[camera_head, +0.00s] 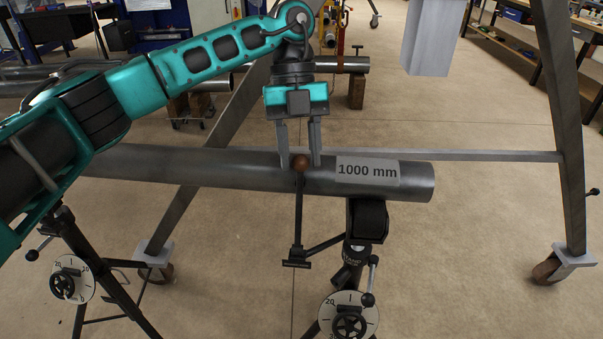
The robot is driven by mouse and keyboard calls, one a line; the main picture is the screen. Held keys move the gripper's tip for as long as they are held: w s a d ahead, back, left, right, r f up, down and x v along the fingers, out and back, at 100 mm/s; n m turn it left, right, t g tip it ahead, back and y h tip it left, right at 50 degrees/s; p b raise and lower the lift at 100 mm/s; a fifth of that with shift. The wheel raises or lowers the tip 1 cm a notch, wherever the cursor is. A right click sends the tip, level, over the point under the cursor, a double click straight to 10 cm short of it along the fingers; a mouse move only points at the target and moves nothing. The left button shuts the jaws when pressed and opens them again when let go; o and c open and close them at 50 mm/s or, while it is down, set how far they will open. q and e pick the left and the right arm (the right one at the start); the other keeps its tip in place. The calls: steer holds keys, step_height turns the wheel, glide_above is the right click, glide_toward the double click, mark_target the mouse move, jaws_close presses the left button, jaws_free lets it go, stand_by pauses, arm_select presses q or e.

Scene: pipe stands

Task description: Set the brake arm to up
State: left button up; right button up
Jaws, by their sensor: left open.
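The brake arm (298,215) appears to be the thin dark rod topped by a brown ball knob (301,163). It stands nearly upright in front of the pipe, and its foot joins a small dark plate and a strut to the pipe stand (357,250). My left gripper (300,158) points down from above with its two fingers apart, one on each side of the ball knob. I see a gap at the knob and cannot tell whether either finger touches it. My right gripper is not in view.
A long grey pipe (240,172) labelled 1000 mm lies across two stands. Round dials (349,318) and knobbed levers (367,299) sit on the stands. A wheeled metal frame (562,130) stands behind and to the right. Floor is clear at the lower right.

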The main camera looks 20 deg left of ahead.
mark_target(302, 172)
arm_select(q)
steer(key=shift+x, duration=1.9)
steer(key=shift+c, duration=0.4)
jaws_close()
